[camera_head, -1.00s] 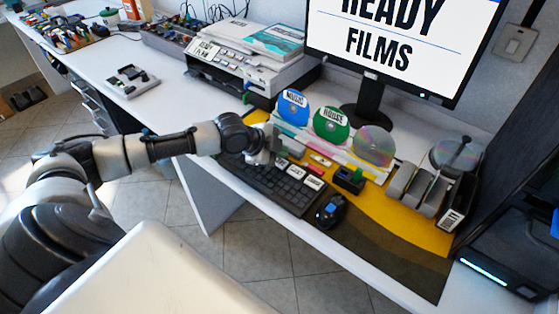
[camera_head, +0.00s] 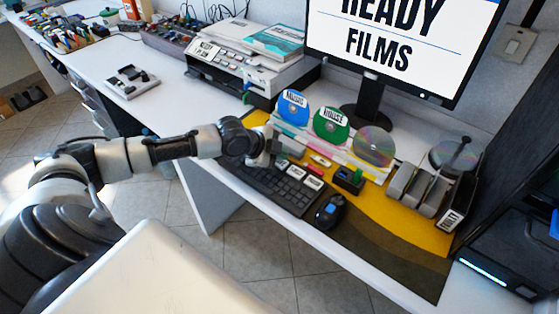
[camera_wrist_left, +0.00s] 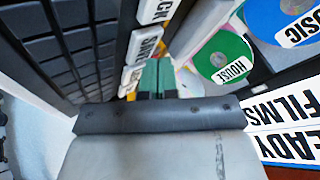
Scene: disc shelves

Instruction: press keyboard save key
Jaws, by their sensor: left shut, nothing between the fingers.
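The black keyboard (camera_head: 272,185) lies on the desk, with a few large white keys along its back edge (camera_head: 297,171). In the left wrist view, the keyboard (camera_wrist_left: 70,45) is on the left. A white key that seems to read SAVE (camera_wrist_left: 142,42) stands just beyond my left fingertips, beside another key ending in CK (camera_wrist_left: 158,10). My left gripper (camera_head: 272,160) is over the keyboard's back edge, near the white keys. Its green-tipped fingers (camera_wrist_left: 157,76) are shut and empty. I cannot tell whether they touch a key. My right gripper is out of view.
Behind the keyboard stand a blue Music disc (camera_head: 292,105), a green House disc (camera_head: 331,125) and a plain disc (camera_head: 374,145). A mouse (camera_head: 330,211) lies right of the keyboard. A monitor (camera_head: 400,45) and printer (camera_head: 245,72) stand farther back.

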